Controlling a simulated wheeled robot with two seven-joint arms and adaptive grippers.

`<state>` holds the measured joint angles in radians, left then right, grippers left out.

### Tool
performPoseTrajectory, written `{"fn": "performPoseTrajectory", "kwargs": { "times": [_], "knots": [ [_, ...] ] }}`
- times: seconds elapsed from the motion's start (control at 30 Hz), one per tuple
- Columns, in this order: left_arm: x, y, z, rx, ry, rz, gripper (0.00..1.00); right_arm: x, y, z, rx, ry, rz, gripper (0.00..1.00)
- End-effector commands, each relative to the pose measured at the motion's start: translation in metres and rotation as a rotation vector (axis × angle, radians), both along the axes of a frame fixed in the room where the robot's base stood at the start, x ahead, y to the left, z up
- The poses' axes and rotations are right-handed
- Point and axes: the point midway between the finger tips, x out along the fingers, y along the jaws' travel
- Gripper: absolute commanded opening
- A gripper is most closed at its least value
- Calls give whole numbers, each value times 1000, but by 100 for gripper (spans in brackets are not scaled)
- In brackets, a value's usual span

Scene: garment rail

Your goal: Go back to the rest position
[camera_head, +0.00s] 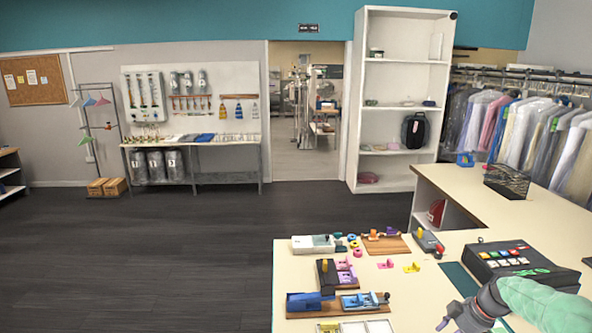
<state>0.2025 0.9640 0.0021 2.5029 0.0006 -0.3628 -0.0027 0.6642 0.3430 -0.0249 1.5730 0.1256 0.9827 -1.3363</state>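My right arm, with a pale green covering, comes in at the lower right. Its dark gripper (446,321) is over the near edge of the cream table (415,303), just left of a dark control box. The fingers are small and partly cut off by angle, so I cannot tell whether they are open or shut. Nothing is clearly seen held in them. My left gripper and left arm are not in view.
The table holds a control box with coloured buttons (508,258), a blue tool on a wooden board (312,301) and several small coloured parts. A white shelf (400,100) and a garment rail (520,80) stand behind. The dark floor (130,260) at left is clear.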

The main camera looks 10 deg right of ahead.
Motion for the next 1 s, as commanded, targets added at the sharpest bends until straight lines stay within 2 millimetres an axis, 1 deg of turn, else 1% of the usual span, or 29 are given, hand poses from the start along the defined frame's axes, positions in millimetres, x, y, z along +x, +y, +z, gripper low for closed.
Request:
{"fn": "performPoseTrajectory", "kwargs": {
  "times": [0.03,0.17,0.27,0.3,0.37,0.4,0.43,0.47,0.5,0.57,0.6,0.67,0.7,0.77,0.8,0.87,0.9,1.0],
  "knots": [
    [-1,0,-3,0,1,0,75,3,9,-17,11,13,-11,46],
    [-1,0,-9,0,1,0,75,10,32,-54,32,43,-55,46],
    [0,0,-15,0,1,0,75,14,59,-95,53,76,-101,46],
    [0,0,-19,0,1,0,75,15,73,-114,62,93,-122,46],
    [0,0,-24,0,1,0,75,15,97,-145,76,120,-160,46],
    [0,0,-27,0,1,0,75,14,113,-165,84,138,-185,46],
    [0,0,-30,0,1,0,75,12,126,-180,90,151,-205,46],
    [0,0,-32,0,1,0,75,10,139,-195,97,165,-225,46],
    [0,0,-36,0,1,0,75,6,157,-214,105,183,-251,46],
    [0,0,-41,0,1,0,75,-3,184,-242,115,211,-290,46],
    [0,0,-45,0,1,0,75,-10,202,-260,122,229,-316,46],
    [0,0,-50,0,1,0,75,-23,229,-285,132,256,-355,46],
    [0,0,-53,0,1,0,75,-33,247,-301,138,275,-380,46],
    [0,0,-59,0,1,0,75,-51,274,-324,147,304,-422,46],
    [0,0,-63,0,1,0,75,-65,292,-338,153,322,-448,46],
    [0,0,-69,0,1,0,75,-86,318,-357,160,349,-489,46],
    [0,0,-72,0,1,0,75,-101,333,-368,165,366,-516,46],
    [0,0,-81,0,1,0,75,-139,366,-389,177,405,-580,46]
  ]
}}
